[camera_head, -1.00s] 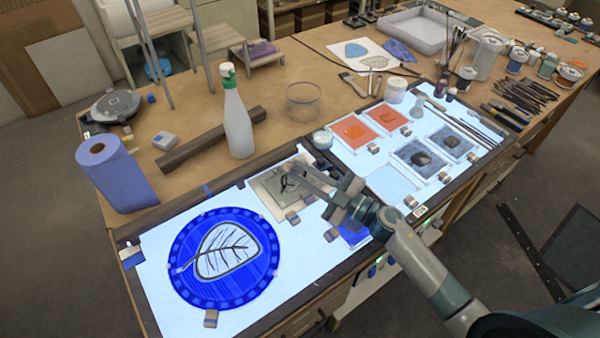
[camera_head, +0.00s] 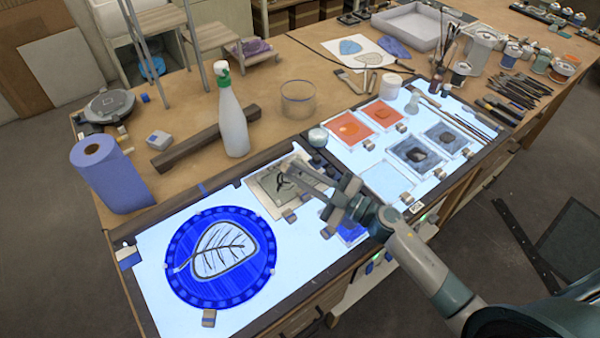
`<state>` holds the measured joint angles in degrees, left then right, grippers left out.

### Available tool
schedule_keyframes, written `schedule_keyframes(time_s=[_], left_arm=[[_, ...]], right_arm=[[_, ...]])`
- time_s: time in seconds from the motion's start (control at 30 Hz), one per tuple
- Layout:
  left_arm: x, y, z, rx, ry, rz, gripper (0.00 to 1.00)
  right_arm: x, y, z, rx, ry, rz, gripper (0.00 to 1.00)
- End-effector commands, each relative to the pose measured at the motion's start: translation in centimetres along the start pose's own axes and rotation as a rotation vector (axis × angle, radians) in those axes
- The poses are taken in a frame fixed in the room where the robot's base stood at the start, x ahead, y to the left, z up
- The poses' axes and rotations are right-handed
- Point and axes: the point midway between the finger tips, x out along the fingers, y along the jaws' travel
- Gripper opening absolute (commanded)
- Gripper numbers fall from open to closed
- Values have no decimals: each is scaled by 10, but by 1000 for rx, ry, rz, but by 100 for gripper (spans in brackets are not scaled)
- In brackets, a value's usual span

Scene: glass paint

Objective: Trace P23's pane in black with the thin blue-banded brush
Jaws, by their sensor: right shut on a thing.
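A grey-beige square pane (camera_head: 265,193) with a few dark strokes lies on the lit table; I cannot read a label to confirm it is P23. My right gripper (camera_head: 340,200) reaches in from the lower right, just right of this pane. It is shut on a slim grey thing that extends over the pane's right part, apparently the brush (camera_head: 308,180). No blue band can be made out, and whether the tip touches the pane cannot be told. My left gripper is not in view.
A round blue panel with a leaf (camera_head: 182,255) lies left of the pane. A spray bottle (camera_head: 233,125), a glass container (camera_head: 298,100) and a small jar (camera_head: 318,138) stand behind. Orange (camera_head: 383,114) and grey panes (camera_head: 447,138) lie to the right.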

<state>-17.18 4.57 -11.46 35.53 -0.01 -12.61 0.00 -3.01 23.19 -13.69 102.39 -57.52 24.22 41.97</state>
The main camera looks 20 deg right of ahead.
Motion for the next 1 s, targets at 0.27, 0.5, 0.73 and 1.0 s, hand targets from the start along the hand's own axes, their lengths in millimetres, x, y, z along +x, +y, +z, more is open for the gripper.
schedule_keyframes(time_s=[0.27, 0.5, 0.73, 1.0], left_arm=[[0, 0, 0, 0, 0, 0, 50], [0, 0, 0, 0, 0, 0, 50], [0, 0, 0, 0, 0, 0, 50], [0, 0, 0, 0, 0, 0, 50]], right_arm=[[-2, -8, -4, 1, -1, 0, 0], [-2, -10, -5, 2, -1, -1, 0], [-2, -12, -6, 3, -1, -1, 0], [-3, -19, -12, 3, -2, -2, 0]])
